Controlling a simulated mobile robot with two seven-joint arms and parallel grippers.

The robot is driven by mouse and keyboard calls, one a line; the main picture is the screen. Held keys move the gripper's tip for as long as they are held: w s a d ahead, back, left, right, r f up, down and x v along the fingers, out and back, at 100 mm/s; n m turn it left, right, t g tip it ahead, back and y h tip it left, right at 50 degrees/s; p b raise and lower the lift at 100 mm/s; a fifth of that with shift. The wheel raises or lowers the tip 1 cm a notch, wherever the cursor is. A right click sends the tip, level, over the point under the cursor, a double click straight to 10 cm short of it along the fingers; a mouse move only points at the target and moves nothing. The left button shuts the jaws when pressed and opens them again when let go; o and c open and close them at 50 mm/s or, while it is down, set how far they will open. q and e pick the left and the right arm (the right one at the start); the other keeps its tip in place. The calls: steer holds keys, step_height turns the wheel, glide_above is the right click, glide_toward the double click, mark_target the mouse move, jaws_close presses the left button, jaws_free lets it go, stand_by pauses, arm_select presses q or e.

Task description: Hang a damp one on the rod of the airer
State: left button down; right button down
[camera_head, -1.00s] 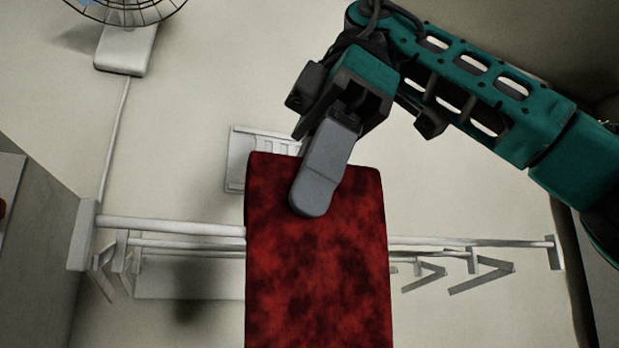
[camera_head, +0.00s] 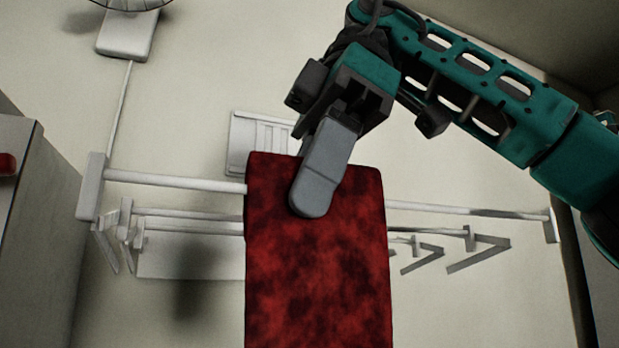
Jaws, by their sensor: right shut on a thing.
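A red cloth with dark, damp-looking patches (camera_head: 318,270) hangs flat from my right gripper (camera_head: 313,205), in the middle of the head view. The gripper is shut on its upper part, and the cloth's lower end runs out of the picture. The white airer is on the wall, and its front rod (camera_head: 175,181) runs left to right behind the cloth in the picture. The cloth hides the rod's middle; I cannot tell how far apart they are. My left gripper is not in view.
More rails and brackets of the airer (camera_head: 480,250) show below the front rod. A white vent (camera_head: 258,140) is on the wall above it. A fan (camera_head: 128,30) is at the upper left. A cabinet with a red thing (camera_head: 7,164) stands at the left edge.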

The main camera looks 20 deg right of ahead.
steer(key=shift+f+b, duration=0.8)
steer(key=shift+f, duration=0.25)
steer(key=c, duration=0.9)
jaws_free()
steer(key=shift+r, duration=0.15)
steer(key=p+v, duration=0.5)
steer(key=v, duration=0.1)
steer(key=shift+r+p, duration=0.25)
steer(key=shift+p, duration=0.05)
steer(key=shift+d+r+p, duration=0.25)
steer(key=shift+r+p, duration=0.15)
steer(key=shift+f, duration=0.1)
